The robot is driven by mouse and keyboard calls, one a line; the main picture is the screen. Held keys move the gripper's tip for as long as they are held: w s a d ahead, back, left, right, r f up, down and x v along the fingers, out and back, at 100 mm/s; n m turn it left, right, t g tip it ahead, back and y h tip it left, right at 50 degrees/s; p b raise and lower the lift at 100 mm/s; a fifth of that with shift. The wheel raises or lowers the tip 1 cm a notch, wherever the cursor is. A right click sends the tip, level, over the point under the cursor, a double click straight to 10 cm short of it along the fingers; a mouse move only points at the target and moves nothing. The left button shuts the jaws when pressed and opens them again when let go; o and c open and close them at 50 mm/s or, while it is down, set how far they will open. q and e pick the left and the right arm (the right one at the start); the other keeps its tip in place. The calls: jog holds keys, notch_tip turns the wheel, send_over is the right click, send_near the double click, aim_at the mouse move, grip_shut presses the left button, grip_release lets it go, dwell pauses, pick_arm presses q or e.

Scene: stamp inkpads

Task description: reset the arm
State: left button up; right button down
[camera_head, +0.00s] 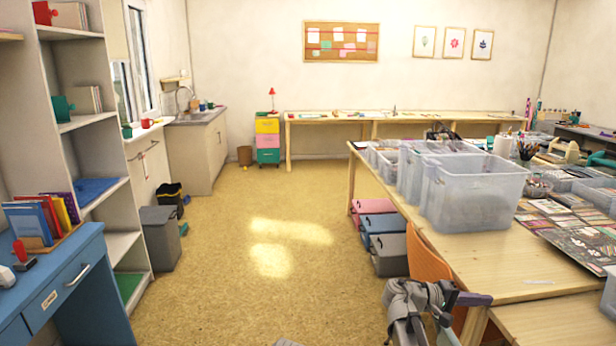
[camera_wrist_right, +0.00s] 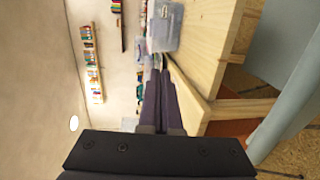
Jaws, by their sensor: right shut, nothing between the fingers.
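My right gripper (camera_head: 484,299) is at the lower right of the head view, in front of the wooden table's (camera_head: 480,258) near left part. Its dark fingers point right. In the right wrist view the right gripper (camera_wrist_right: 158,64) shows its two long fingers side by side, shut, with nothing between them. A clear plastic bin (camera_wrist_right: 164,28) shows beyond the fingertips there. My right forearm, grey and jointed, rises from the bottom edge of the head view. My left gripper is not in view.
An orange chair (camera_head: 428,262) stands close behind my right arm. Clear bins (camera_head: 478,192) stand on the table. A blue desk (camera_head: 70,270) with a red-handled stamp (camera_head: 20,252) and books is at the left. The floor (camera_head: 250,270) between is clear.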

jog(key=s+a+f+y, duration=0.1)
jog(key=a+f, duration=0.1)
jog(key=s+a+f+y, duration=0.1)
jog(key=a+f, duration=0.2)
jog(key=a+f+t+y, duration=0.1)
jog(key=a+f+y, duration=0.1)
jog(key=a, duration=0.1)
jog(key=shift+s+a+f+n, duration=0.2)
jog(key=shift+s+f+n, duration=0.1)
jog(key=shift+s+n, duration=0.1)
jog(key=s+a+f+n+g+y, duration=0.1)
jog(key=s+a+f+y, duration=0.35)
jog(key=a, duration=0.45)
jog(key=s+a+f+n+y, duration=0.1)
jog(key=s+a+f+y, duration=0.2)
jog(key=s+a, duration=0.5)
jog(key=s+a+f+n+g+y, duration=0.1)
jog(key=s+a+f+y, duration=0.25)
jog(key=a, duration=0.75)
notch_tip(320, 180, up, 17)
jog(key=w+p, duration=0.1)
jog(key=p, duration=1.6)
jog(key=shift+w+t, duration=0.15)
jog(key=shift+t, duration=0.15)
jog(key=shift+d+f, duration=0.1)
